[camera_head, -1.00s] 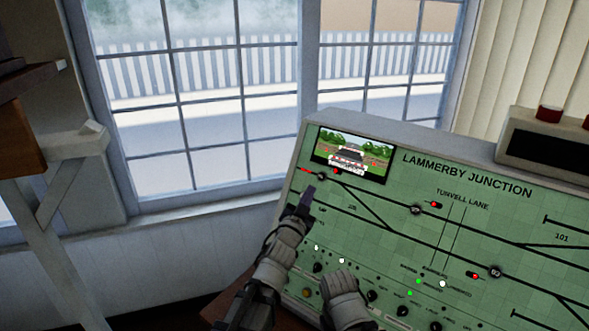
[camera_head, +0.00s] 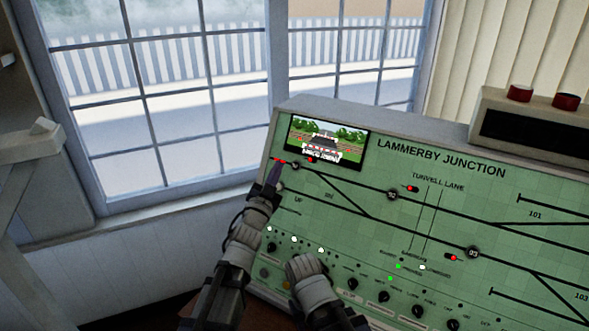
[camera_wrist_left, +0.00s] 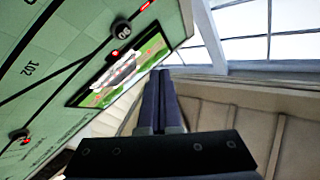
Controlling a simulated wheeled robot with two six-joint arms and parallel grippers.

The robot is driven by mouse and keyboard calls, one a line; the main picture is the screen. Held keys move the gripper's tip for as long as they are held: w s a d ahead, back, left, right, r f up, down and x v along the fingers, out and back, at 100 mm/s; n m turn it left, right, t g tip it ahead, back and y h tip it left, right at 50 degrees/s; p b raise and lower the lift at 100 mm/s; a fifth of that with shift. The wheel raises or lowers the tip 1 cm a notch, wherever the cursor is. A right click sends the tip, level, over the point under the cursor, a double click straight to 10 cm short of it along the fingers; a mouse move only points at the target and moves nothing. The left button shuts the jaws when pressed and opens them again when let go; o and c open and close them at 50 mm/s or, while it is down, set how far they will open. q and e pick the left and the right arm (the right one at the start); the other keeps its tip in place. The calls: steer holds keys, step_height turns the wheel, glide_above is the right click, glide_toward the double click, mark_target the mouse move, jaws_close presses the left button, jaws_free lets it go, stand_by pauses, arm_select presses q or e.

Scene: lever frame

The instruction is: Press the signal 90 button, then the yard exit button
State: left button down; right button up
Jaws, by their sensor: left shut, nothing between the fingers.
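The round dark signal 90 button (camera_head: 295,165) sits at the upper left of the green panel (camera_head: 430,225), below the small screen. The left wrist view shows it as a disc marked 90 (camera_wrist_left: 120,28), with a red light beside it. My left gripper (camera_head: 274,176) is shut and empty, its narrow fingers close to the button's left side in the head view. In the left wrist view its fingertips (camera_wrist_left: 160,76) point past the screen's edge, apart from the button in the picture. My right arm shows at the lower middle, but its fingers are hidden. I cannot make out a yard exit label.
Other round buttons, 92 (camera_head: 392,195) and 93 (camera_head: 472,253), lie farther right on the panel. Several dark knobs, including one knob (camera_head: 383,296), line its lower part. A grey box with red caps (camera_head: 530,125) stands on top. The screen (camera_head: 325,140) is just above button 90.

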arm_select(q)
steer(key=w+d+f+b, duration=0.2)
steer(key=w+d+f, duration=0.1)
steer(key=w, duration=0.2)
steer(key=shift+b, duration=0.3)
steer(key=shift+f, duration=0.1)
stand_by(1.9)
steer(key=shift+w+d+f, duration=0.15)
steer(key=shift+w+d, duration=0.1)
steer(key=shift+w+d+f+b, duration=0.2)
steer(key=shift+w+b, duration=0.2)
stand_by(0.9)
steer(key=shift+s+r, duration=0.1)
steer(key=shift+s, duration=0.05)
steer(key=shift+s+a+r+p, duration=0.35)
steer(key=shift+s+a+p, duration=0.1)
steer(key=shift+s, duration=0.1)
stand_by(0.4)
steer(key=s, duration=0.1)
steer(key=s+a+r+p, duration=0.2)
steer(key=shift+s+a+r, duration=0.15)
steer(key=shift+s, duration=0.25)
